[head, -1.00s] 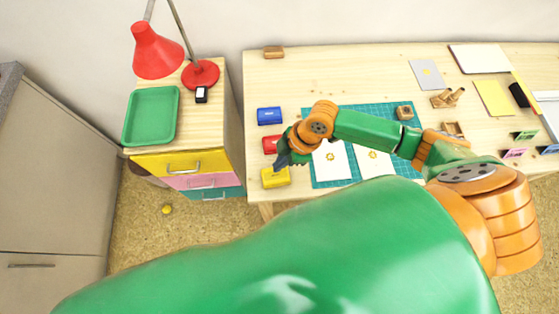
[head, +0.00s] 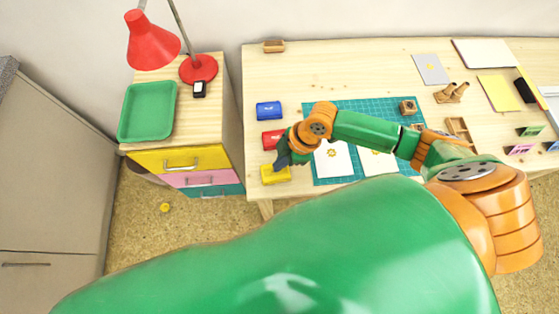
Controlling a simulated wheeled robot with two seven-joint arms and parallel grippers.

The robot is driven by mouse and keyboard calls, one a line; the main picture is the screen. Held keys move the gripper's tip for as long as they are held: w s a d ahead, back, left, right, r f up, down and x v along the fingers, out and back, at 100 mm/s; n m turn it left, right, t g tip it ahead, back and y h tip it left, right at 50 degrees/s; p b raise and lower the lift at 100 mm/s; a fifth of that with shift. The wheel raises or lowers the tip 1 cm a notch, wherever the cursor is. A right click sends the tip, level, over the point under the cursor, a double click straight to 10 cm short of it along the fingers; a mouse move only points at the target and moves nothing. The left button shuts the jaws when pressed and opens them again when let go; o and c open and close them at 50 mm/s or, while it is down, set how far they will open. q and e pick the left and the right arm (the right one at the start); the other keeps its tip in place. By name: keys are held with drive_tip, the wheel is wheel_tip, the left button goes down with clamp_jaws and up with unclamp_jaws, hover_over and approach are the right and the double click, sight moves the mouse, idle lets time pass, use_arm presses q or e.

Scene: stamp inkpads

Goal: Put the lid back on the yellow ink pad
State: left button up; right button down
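The yellow ink pad (head: 275,176) sits at the near left corner of the wooden table, below the red and blue pads. It shows as a small yellow block. I cannot tell its lid apart from its base. My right gripper (head: 280,163) reaches in from the right, pointing down at the back edge of the yellow pad and partly covering it. Its dark fingers are too small and hidden to show whether they are open, or whether they touch the pad. My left gripper is not in view.
A red ink pad (head: 272,140) is close behind my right gripper, with a blue one (head: 269,111) farther back. A teal cutting mat (head: 318,176) with white cards lies to the right. A drawer cabinet (head: 214,115) with a green tray (head: 147,137) and red lamp (head: 152,42) stands left.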

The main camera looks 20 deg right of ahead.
drive_tip(key=shift+f+b, duration=0.65)
drive_tip(key=shift+f, duration=0.3)
wheel_tip(320, 180, up, 7)
drive_tip(key=p, duration=0.7)
drive_tip(key=shift+p, duration=0.3)
